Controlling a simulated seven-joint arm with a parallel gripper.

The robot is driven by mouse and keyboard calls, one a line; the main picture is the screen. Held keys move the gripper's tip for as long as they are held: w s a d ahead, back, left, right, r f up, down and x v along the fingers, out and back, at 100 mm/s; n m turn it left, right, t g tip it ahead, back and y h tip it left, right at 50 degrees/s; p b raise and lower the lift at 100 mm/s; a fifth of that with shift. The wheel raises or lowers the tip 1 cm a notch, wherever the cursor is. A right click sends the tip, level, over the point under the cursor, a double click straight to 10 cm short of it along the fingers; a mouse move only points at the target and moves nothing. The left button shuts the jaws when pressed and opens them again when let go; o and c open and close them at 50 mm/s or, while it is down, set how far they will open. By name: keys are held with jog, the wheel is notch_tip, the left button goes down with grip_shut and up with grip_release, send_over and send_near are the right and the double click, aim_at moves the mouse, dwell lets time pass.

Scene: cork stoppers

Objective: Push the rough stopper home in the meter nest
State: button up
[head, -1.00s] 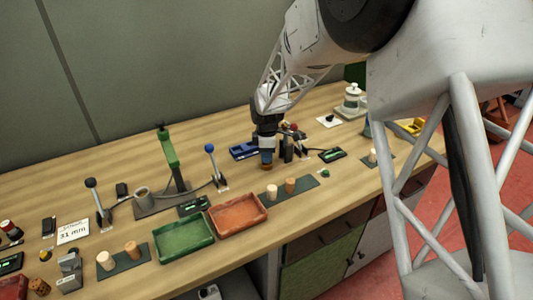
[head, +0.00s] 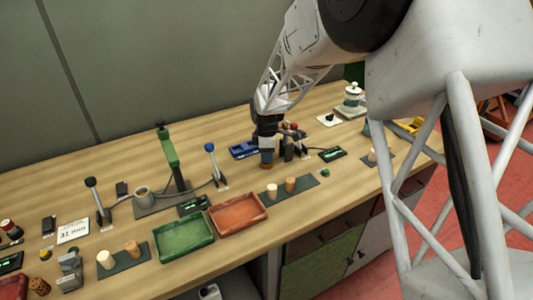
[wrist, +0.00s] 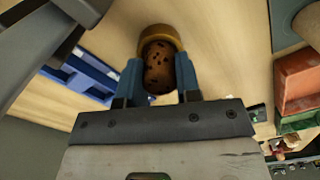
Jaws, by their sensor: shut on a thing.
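My gripper (head: 267,160) points down at the bench, at the right of the middle. In the wrist view, its two blue fingers (wrist: 158,80) are shut on the rough stopper (wrist: 158,68), a brown cork with dark pits. A tan-brown ring (wrist: 148,36), which looks like the meter nest, lies at the stopper's far end. The ring curves around that end, but I cannot tell how deep the stopper sits in it. In the head view, the stopper is mostly hidden by the fingers, and a brown edge (head: 267,166) shows just below them.
A blue tray (head: 243,151) stands close by on the left. A dark block and a lever stand just right of my gripper. A mat (head: 304,182) with two corks lies in front. Orange (head: 237,226) and green (head: 200,247) trays are at the front left.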

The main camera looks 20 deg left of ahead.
jog(key=shift+f, duration=0.45)
dwell(0.3)
jog(key=o, duration=1)
jog(key=shift+c, duration=0.2)
jog(key=shift+r, duration=0.15)
jog(key=shift+r, duration=3.75)
